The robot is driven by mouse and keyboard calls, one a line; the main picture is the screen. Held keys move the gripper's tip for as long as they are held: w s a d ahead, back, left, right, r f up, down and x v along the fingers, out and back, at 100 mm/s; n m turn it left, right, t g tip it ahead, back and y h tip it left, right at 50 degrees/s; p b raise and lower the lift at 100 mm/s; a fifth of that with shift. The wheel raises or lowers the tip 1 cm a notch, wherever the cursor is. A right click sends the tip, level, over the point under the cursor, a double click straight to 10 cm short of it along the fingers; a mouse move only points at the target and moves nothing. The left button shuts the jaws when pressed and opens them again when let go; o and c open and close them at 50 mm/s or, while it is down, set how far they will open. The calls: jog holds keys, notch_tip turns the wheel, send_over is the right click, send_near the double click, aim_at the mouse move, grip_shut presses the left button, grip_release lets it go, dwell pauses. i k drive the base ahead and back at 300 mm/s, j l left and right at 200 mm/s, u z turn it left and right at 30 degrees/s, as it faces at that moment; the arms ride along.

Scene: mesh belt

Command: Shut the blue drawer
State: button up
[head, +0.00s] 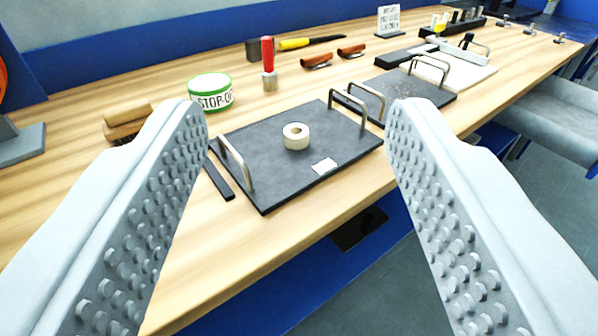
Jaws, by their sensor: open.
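No drawer can be made out for certain. A blue front (300,276) runs below the wooden bench top, with a dark patch (360,229) that may be a recess or gap in it. I cannot tell whether this is the drawer or how far open it is. My gripper (298,115) is open and empty, its two pale, studded fingers wide apart on the left and right of the picture. The fingers appear in front of the bench and hide part of its edge and of the blue front.
A second handled dark plate (415,88), a green-and-white tin (210,92), a red-handled tool (268,60) and a brush (127,118) stand around. Grey floor (395,285) shows at right.

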aim_at(559, 115)
jog(key=i+l+z, duration=0.1)
jog(key=l+z, duration=0.35)
jog(key=i+l+z, duration=0.15)
jog(key=l+z, duration=0.25)
jog(key=i+l+z, duration=0.2)
jog(key=z, duration=0.25)
jog(key=i+l+u, duration=0.1)
jog(key=i+l, duration=0.55)
jog(key=i, duration=0.15)
